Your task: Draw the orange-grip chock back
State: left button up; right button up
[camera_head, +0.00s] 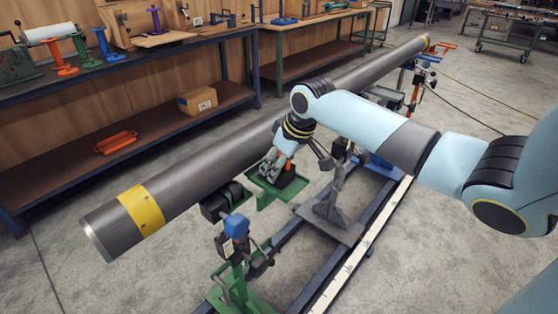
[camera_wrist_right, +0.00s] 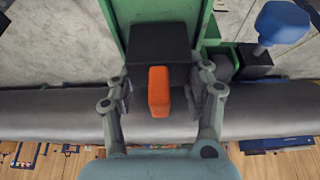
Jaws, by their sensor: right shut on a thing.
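The orange-grip chock shows in the right wrist view as an orange grip (camera_wrist_right: 159,91) on a black block, on a green bracket (camera_wrist_right: 119,18). In the head view the chock (camera_head: 287,179) sits on the green bracket (camera_head: 268,192) beside the pipe (camera_head: 190,172). The grey pipe has a yellow band near its left end. My right gripper (camera_head: 280,167) is at the chock; in the wrist view its fingers (camera_wrist_right: 160,97) stand on both sides of the black block and orange grip. It is shut on the chock. My left gripper is not in view.
A blue-knobbed green stand (camera_head: 236,228) with black rollers is at the lower middle. Rails and a grey stand (camera_head: 330,208) lie right of the bracket. Workbenches (camera_head: 130,60) line the wall behind the pipe. The floor at lower left is clear.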

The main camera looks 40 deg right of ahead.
jog(key=o, duration=1.4)
notch_tip(320, 180, up, 7)
jog(key=p, duration=0.8)
